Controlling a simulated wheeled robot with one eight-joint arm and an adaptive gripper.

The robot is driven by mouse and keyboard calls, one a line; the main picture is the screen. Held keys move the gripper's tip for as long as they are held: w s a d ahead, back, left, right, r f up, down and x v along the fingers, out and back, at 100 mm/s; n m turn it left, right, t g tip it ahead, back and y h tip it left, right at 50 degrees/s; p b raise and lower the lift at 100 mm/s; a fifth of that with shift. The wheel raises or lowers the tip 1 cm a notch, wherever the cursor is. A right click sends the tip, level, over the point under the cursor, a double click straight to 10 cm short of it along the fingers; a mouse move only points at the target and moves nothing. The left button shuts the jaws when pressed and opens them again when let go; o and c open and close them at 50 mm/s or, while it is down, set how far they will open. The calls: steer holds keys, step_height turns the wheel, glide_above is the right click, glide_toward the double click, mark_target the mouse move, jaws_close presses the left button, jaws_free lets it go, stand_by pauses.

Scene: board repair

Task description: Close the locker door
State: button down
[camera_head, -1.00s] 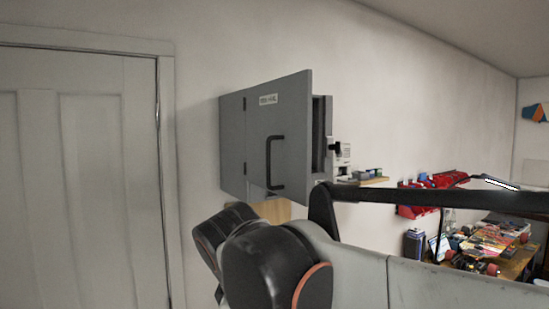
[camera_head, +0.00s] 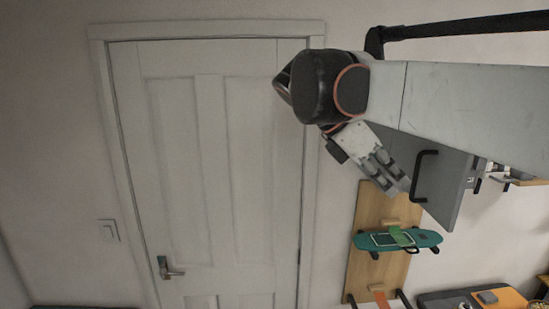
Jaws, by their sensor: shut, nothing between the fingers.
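The grey locker door (camera_head: 442,192), with a black bar handle (camera_head: 418,178), shows at the right of the head view. Its upper part and most of the locker body are hidden behind my arm. Little of the opening shows, so how far the door stands open is hard to tell. My gripper (camera_head: 398,188) is shut and empty, pointing down and to the right.
A white room door (camera_head: 215,180) with a lever handle (camera_head: 170,268) fills the left. Below the locker, a wooden board (camera_head: 365,210) carries a teal skateboard (camera_head: 425,238). A small shelf (camera_head: 528,181) is right of the locker. My arm covers the upper right.

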steer(key=b, duration=0.5)
glide_toward(449, 223)
step_height(449, 223, down, 4)
steer(key=d, duration=0.3)
steer(key=shift+r, duration=0.3)
steer(key=shift+d, duration=0.15)
